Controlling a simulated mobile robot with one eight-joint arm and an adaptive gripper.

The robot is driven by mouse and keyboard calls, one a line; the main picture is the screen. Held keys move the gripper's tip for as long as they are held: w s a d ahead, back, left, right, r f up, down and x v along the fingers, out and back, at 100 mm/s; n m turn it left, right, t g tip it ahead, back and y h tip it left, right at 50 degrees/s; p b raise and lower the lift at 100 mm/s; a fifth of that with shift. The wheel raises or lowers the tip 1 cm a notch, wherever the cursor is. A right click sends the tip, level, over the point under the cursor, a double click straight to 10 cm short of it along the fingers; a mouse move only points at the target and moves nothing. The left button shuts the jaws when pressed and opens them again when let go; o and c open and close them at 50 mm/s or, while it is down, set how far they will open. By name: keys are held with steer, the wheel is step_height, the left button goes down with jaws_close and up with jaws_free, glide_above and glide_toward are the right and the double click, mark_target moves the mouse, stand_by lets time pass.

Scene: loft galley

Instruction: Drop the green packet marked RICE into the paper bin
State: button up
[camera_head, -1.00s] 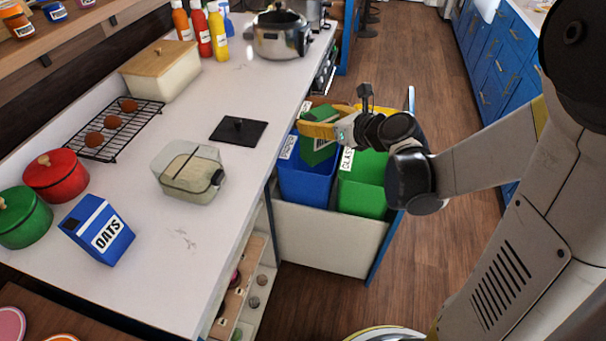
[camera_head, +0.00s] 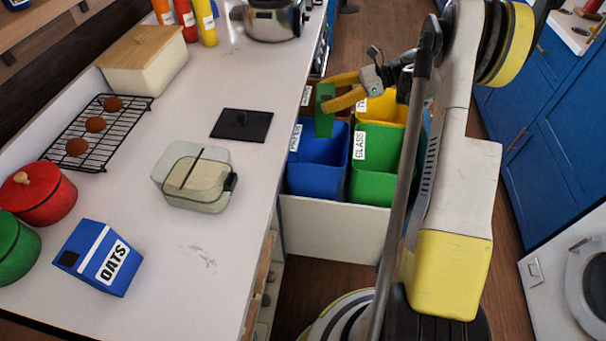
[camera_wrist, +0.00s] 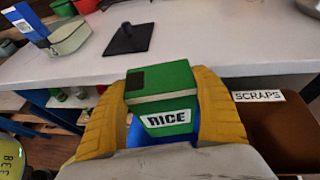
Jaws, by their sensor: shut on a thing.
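The green packet marked RICE (camera_wrist: 165,100) is held between the two yellow fingers of my gripper (camera_wrist: 165,112) in the wrist view. In the head view the packet (camera_head: 325,108) is seen edge-on above the back of the blue bin, with my gripper (camera_head: 340,95) around it. The blue bin labelled PAPER (camera_head: 318,178) stands in the pulled-out drawer beside the counter. A bit of blue shows below the packet in the wrist view. The exact height of the packet above the bin is hard to tell.
The green GLASS bin (camera_head: 375,187) stands right of the paper bin, with a yellow bin (camera_head: 385,106) behind it. A SCRAPS label (camera_wrist: 258,96) shows on a brown bin in the wrist view. The counter (camera_head: 215,255) edge runs along the left, holding a glass container (camera_head: 195,185).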

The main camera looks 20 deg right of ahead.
steer(key=shift+d+f+b, duration=0.15)
steer(key=shift+f+b, duration=0.2)
steer(key=shift+f, duration=0.35)
steer(key=shift+f+b, duration=1.1)
steer(key=shift+f, duration=1.15)
steer(key=o, duration=1.5)
steer(key=v, duration=1.2)
steer(key=shift+s+r, duration=0.1)
